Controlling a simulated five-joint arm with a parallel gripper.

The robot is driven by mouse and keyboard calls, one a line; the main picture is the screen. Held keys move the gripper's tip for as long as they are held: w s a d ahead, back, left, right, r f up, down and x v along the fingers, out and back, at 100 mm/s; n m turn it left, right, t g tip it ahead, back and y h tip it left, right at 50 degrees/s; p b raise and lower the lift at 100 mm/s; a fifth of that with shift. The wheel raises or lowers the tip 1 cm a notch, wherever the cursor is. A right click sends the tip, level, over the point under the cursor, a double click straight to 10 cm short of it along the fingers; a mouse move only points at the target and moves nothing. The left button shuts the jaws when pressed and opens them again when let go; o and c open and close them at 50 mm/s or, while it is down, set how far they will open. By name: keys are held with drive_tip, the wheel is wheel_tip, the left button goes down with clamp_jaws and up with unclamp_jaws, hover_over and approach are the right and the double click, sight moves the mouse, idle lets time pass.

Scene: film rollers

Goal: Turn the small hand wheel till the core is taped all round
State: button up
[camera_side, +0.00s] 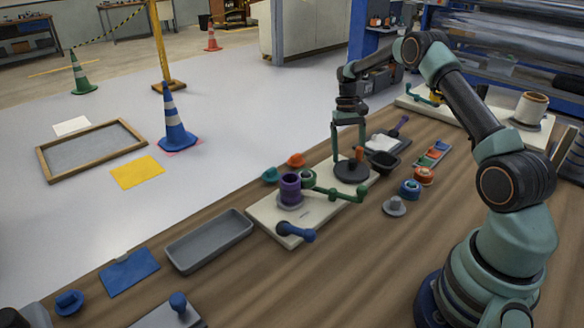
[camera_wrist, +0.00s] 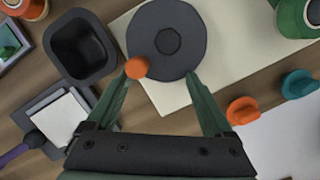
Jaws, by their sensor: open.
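The small hand wheel is a dark grey disc (camera_side: 351,172) with an orange knob (camera_side: 359,153), flat on a cream board (camera_side: 318,206). In the wrist view the wheel (camera_wrist: 168,35) is straight ahead and its knob (camera_wrist: 137,68) is at the left finger's tip; I cannot tell if they touch. My gripper (camera_side: 348,152) points down over the wheel, fingers apart; in the wrist view the open fingers (camera_wrist: 160,78) straddle its near edge. A purple cylinder (camera_side: 290,188), perhaps the core, stands upright on the board beside a green roll (camera_side: 308,178) and green lever (camera_side: 338,193). Any tape around it is too small to tell.
A blue-handled crank (camera_side: 296,231) is at the board's near end. A black bin (camera_side: 384,160) and a white pad (camera_side: 382,143) stand behind the wheel. Orange (camera_side: 297,159) and teal (camera_side: 270,174) knobbed pieces lie along the table's left edge. A grey tray (camera_side: 208,241) is nearer.

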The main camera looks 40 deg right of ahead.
sight(328, 159)
drive_tip(key=w+f, duration=0.1)
drive_tip(key=w, duration=0.1)
drive_tip(key=w+a+f+t+h, duration=0.1)
drive_tip(key=w, duration=0.1)
drive_tip(key=w+a+f+t, duration=0.1)
drive_tip(key=w+f, duration=0.1)
drive_tip(key=shift+n, duration=0.4)
drive_tip(key=c, duration=0.3)
drive_tip(key=shift+d+r, duration=0.1)
drive_tip(key=shift+r, duration=0.85)
drive_tip(key=o, duration=0.3)
drive_tip(key=shift+d+r, duration=0.1)
drive_tip(key=shift+r, duration=1.7)
